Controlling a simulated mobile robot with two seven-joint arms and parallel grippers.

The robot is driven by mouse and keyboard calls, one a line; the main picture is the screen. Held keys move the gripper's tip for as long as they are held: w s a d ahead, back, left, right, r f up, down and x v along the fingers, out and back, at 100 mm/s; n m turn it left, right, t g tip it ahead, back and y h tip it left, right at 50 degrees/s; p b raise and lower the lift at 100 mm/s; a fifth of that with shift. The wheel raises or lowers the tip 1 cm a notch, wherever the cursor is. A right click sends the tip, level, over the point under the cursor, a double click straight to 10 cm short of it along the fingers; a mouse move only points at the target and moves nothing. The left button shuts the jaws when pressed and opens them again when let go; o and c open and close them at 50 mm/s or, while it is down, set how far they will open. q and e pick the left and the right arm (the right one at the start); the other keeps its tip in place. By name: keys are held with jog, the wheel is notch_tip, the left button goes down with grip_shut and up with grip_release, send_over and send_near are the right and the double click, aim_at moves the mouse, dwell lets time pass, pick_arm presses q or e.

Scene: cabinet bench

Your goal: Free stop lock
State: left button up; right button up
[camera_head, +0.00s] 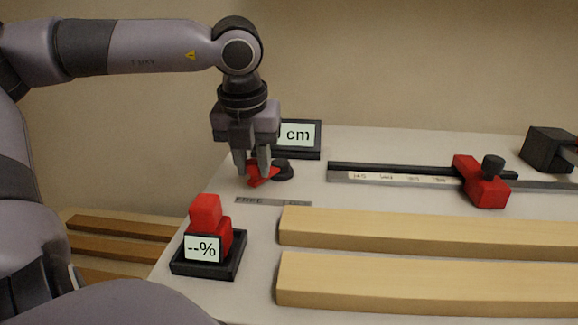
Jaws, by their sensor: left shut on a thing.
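My left gripper (253,171) points down at the back left of the bench, its fingers shut on a small red part (263,175). A black round knob or base (283,170) lies just right of that part; whether the two are joined I cannot tell. A red stop block (481,184) with a black knob (493,166) on top sits on the dark rail (400,169) with a printed scale (388,178) at the right. Nothing touches that stop block. My right gripper is not in view.
A display reading "cm" (300,135) stands behind my left gripper. A black tray (239,262) with red blocks (206,216) and a "--%" display (202,249) sits front left. Two wooden boards (430,235) lie along the front. A black block (550,148) stands back right.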

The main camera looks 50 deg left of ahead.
pick_arm(q)
jog(key=shift+a, duration=0.4)
dwell(0.3)
jog(key=o, duration=0.7)
jog(key=shift+s, duration=0.1)
notch_tip(320, 180, up, 4)
jog(key=shift+f+p, duration=0.15)
jog(key=shift+p, duration=0.9)
jog(key=shift+r, duration=0.4)
jog(key=shift+r+p, duration=1.8)
jog(key=shift+r, duration=0.5)
